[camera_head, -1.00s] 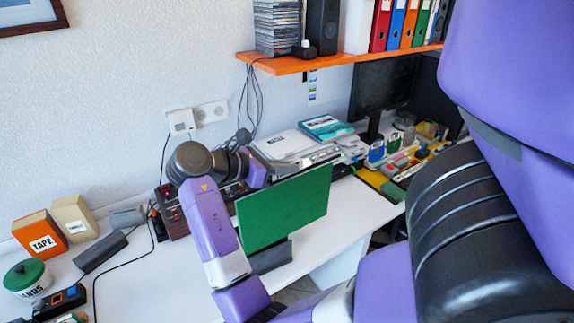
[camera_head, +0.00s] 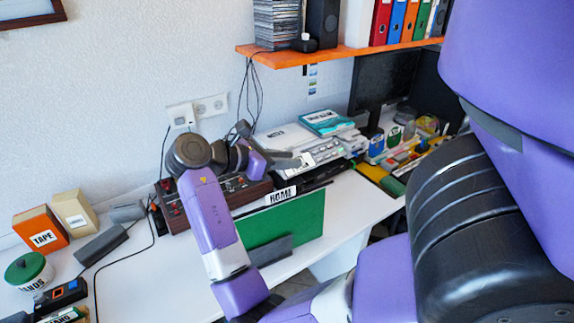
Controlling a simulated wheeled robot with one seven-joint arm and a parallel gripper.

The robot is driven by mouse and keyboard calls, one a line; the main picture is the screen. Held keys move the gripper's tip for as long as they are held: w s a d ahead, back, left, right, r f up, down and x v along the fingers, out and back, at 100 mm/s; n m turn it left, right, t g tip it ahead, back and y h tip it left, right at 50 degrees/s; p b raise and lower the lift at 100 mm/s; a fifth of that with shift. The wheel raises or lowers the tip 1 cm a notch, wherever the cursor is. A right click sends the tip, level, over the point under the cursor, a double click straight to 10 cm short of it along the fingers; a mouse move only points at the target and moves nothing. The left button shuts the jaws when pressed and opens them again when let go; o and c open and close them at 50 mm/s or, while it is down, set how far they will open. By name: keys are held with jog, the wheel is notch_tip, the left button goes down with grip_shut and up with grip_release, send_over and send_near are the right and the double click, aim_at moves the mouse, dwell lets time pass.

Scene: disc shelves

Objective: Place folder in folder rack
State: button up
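The green folder (camera_head: 290,218) stands upright on the white desk, its lower edge behind the dark grey front plate of the folder rack (camera_head: 268,251). A white label reading "HOME" shows at the folder's top edge. My gripper (camera_head: 290,161) is above and behind the folder's top edge. It appears apart from the folder, with its fingers empty and open. The rack's inside and the folder's bottom are hidden.
A dark control box (camera_head: 232,190) stands behind the folder. A printer with papers (camera_head: 305,145) and a monitor (camera_head: 382,85) are farther back. An orange shelf (camera_head: 290,55) overhangs. An orange tape box (camera_head: 40,230) is at left.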

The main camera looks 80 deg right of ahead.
jog(key=v, duration=1.2)
